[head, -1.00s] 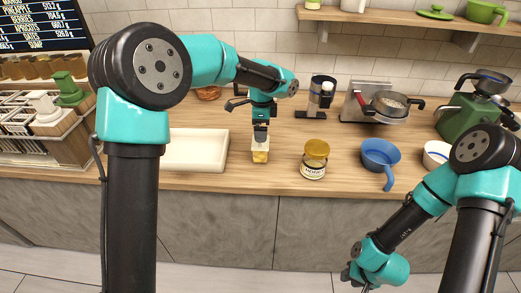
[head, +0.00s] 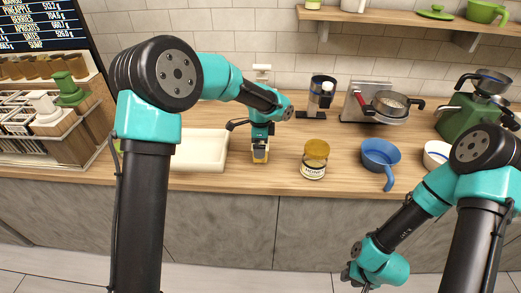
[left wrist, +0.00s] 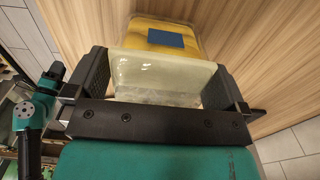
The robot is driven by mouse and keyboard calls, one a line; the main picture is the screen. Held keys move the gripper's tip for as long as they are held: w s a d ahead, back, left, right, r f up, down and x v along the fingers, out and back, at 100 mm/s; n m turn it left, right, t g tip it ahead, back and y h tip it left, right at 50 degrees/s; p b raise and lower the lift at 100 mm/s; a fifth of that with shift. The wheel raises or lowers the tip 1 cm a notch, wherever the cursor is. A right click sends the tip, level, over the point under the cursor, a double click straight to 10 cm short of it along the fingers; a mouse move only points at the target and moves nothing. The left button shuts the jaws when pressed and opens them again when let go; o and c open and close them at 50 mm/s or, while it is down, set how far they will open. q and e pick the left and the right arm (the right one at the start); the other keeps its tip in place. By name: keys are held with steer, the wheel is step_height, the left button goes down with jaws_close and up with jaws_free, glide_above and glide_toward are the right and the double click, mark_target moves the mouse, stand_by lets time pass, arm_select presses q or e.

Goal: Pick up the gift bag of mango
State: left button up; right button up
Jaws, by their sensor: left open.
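The gift bag of mango, a small bag with a yellow lower part and a clear, pale top, stands on the counter in the head view (head: 260,157). In the left wrist view the bag (left wrist: 165,75) shows its clear top and a blue label on the yellow part. My left gripper (head: 260,146) is over the bag, pointing down. In the wrist view its black fingers (left wrist: 160,88) are open, one on each side of the clear top. My right gripper (head: 362,286) is low in front of the counter, partly cut off, its fingers unclear.
A white tray (head: 200,151) lies just left of the bag. A honey jar with a yellow lid (head: 314,160) stands to the right, then a blue pan (head: 381,157) with its handle toward the front edge. A coffee grinder (head: 322,97) stands behind. Bare counter separates bag and jar.

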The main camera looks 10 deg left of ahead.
arm_select(q)
steer(key=shift+f, duration=0.85)
steer(key=shift+c, duration=0.2)
steer(key=c, duration=0.8)
